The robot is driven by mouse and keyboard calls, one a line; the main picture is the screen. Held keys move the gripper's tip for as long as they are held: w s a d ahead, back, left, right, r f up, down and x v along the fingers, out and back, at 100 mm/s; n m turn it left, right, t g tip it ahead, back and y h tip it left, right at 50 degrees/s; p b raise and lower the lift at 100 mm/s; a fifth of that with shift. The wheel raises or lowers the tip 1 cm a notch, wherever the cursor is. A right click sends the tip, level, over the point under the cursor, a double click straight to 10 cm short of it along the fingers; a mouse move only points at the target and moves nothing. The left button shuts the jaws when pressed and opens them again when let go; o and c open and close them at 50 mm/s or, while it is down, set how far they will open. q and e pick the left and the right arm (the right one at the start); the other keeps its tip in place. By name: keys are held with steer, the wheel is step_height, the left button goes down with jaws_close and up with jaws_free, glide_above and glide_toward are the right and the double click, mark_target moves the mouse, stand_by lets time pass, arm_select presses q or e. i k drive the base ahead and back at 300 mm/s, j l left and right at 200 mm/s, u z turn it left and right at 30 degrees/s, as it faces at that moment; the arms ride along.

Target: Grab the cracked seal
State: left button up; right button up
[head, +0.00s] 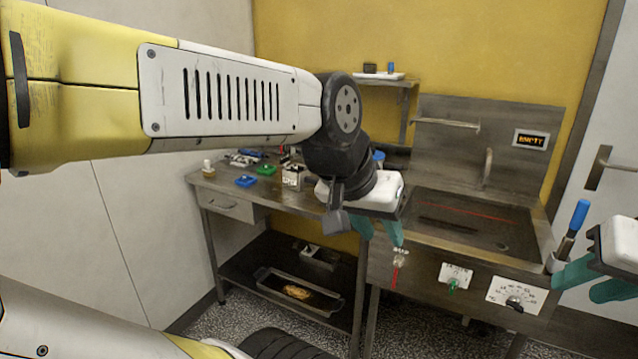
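I cannot make out a cracked seal for certain in the head view. My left gripper (379,232) hangs in front of the steel machine. Its two teal fingers are apart, with nothing visible between them. My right gripper (590,281) is at the right edge, partly cut off. Its teal fingers look apart, with no held thing visible. A blue-handled tool (578,217) stands upright and slightly tilted beside it, its lower end near a fingertip. The steel machine (420,255) has a sunken basin with a red line across it. My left arm hides part of the bench.
A steel bench (225,187) at the left bears a blue block (246,181), a green block (266,170) and small parts. A tray (335,304) with a yellow-brown thing lies on its lower shelf. A small wall shelf (385,82) and a sign reading EMPTY (531,140) are behind.

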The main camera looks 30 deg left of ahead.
mark_target(296, 169)
steer(key=u, duration=1.5)
